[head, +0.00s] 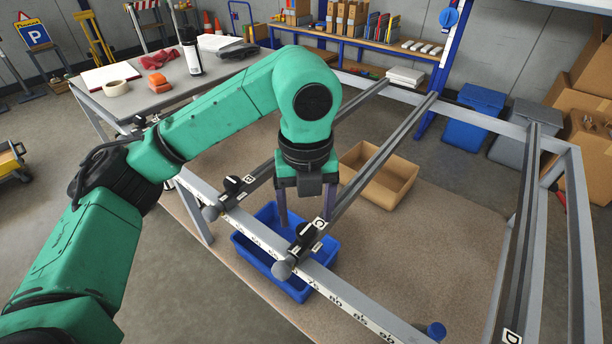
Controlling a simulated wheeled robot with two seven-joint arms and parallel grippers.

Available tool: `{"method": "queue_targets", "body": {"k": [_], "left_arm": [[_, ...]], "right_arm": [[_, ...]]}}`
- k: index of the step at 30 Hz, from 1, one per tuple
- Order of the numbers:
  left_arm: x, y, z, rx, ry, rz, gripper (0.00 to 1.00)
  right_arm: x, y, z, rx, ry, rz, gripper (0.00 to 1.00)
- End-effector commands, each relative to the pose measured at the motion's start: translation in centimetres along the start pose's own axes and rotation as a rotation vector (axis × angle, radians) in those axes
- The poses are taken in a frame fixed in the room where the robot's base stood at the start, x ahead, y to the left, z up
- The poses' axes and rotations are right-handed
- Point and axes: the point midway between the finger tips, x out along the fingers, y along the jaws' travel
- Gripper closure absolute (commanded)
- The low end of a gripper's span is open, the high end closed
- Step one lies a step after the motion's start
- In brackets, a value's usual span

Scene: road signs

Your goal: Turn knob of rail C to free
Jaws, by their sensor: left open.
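Rail C (385,145) is a dark bar running across the grey frame, marked with a white C label (319,223) at its near end. The right fingertip is partly hidden near the label. I cannot tell whether the fingers touch the clamp. My right gripper is not in view.
A neighbouring rail with its own clamp and knob (210,213) is close on the left. Rail D (520,240) is at the right. A blue bin (262,262) and a cardboard box (380,182) stand below the frame. A cluttered table (125,98) is at the back left.

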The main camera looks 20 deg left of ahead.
Motion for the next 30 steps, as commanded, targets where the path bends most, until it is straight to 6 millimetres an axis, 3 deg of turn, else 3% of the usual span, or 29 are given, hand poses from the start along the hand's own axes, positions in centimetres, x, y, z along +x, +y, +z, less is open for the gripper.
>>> {"method": "queue_targets", "body": {"k": [1,6,12,30], "left_arm": [[-1.9,0.0,0.2,-0.003,-0.009,-0.002,0.23],[-7.2,0.0,0.1,-0.003,-0.008,-0.003,0.23],[-10.7,0.0,0.1,-0.002,-0.004,-0.001,0.23],[-11.0,0.0,0.0,0.000,-0.001,-0.001,0.23]], "right_arm": [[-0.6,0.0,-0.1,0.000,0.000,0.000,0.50],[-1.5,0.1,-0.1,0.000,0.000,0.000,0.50],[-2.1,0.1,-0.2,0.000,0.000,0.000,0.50],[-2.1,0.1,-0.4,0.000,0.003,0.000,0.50]]}}
